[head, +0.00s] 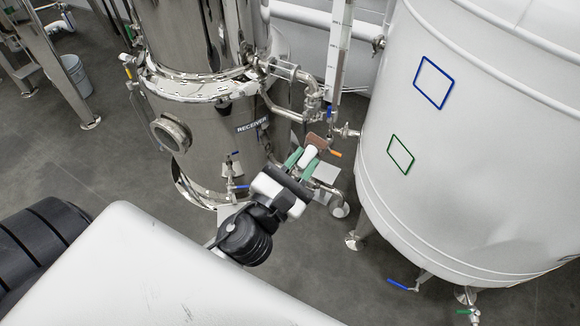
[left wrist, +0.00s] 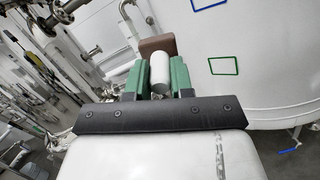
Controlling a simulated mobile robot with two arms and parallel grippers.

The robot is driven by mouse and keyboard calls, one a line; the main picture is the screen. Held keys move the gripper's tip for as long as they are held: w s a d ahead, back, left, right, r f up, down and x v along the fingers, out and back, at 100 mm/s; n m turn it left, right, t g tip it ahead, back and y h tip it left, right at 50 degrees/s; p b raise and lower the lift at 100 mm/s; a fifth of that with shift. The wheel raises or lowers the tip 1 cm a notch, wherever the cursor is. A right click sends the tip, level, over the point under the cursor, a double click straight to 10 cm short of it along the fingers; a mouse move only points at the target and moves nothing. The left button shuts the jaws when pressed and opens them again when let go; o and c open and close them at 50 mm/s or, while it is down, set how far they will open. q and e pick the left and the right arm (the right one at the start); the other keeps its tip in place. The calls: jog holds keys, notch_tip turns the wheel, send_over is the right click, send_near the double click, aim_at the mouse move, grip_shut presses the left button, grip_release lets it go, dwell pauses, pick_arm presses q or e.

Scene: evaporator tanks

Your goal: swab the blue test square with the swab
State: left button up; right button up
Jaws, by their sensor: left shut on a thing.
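The blue test square (head: 434,83) is a blue outline on the curved white tank wall at the upper right of the head view. Part of it shows at the top edge of the left wrist view (left wrist: 207,3). My left gripper (head: 306,158) is shut on the swab, with green fingers either side of its white handle (left wrist: 159,70). The swab's brown flat head (head: 318,141) points away from the gripper. The swab is in the air, left of the tank and apart from the blue square. My right gripper does not show.
A green square outline (head: 401,154) is on the white tank (head: 480,190), below the blue one. A steel receiver vessel (head: 215,130) with pipes and valves stands left of my gripper. A blue-handled valve (head: 398,285) is under the tank. Grey floor lies between.

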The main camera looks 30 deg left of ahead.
pick_arm(q)
jog(key=s+d+r+n+g+h+p, duration=0.1)
jog(key=s+d+r+n+g+h, duration=0.1)
jog(key=d+r+n+g+h, duration=1.25)
jog(key=s+d+r+n+g+h+p, duration=0.2)
jog(key=d+r+n, duration=0.55)
jog(key=n, duration=1.35)
jog(key=w+a+r+t+y, duration=0.1)
jog(key=a+r+t+y, duration=0.2)
jog(key=r+t+y, duration=0.3)
jog(key=w+a+r+t+y, duration=0.2)
jog(key=a+r+t+y, duration=0.2)
jog(key=r, duration=0.6)
jog(key=t+y, duration=0.2)
jog(key=t, duration=0.1)
jog(key=shift+w+a+r, duration=0.25)
jog(key=shift+w+r, duration=0.05)
jog(key=shift+r, duration=0.1)
jog(key=shift+f, duration=0.1)
